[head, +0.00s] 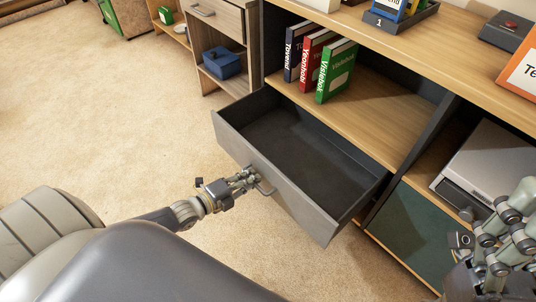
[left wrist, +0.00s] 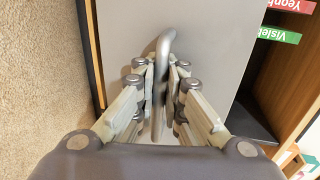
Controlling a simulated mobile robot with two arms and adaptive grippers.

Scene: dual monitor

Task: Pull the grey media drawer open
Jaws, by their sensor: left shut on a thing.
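The grey media drawer (head: 290,200) is pulled out from the wooden cabinet in the head view, and its dark inside looks empty. Its metal handle (head: 264,186) is on the middle of the grey front. My left gripper (head: 252,182) is shut on this handle. In the left wrist view the curved handle (left wrist: 160,80) lies between the two fingers of the left gripper (left wrist: 164,85), with the grey drawer front (left wrist: 212,45) behind. My right gripper (head: 500,245) is at the lower right of the head view, away from the drawer; its finger opening is unclear.
Three books (head: 336,70) stand on the shelf above the drawer. A green panel (head: 415,235) and a silver-grey device (head: 490,165) are to the right. A blue box (head: 222,63) sits in the cabinet at the left. Open carpet (head: 110,110) lies to the left.

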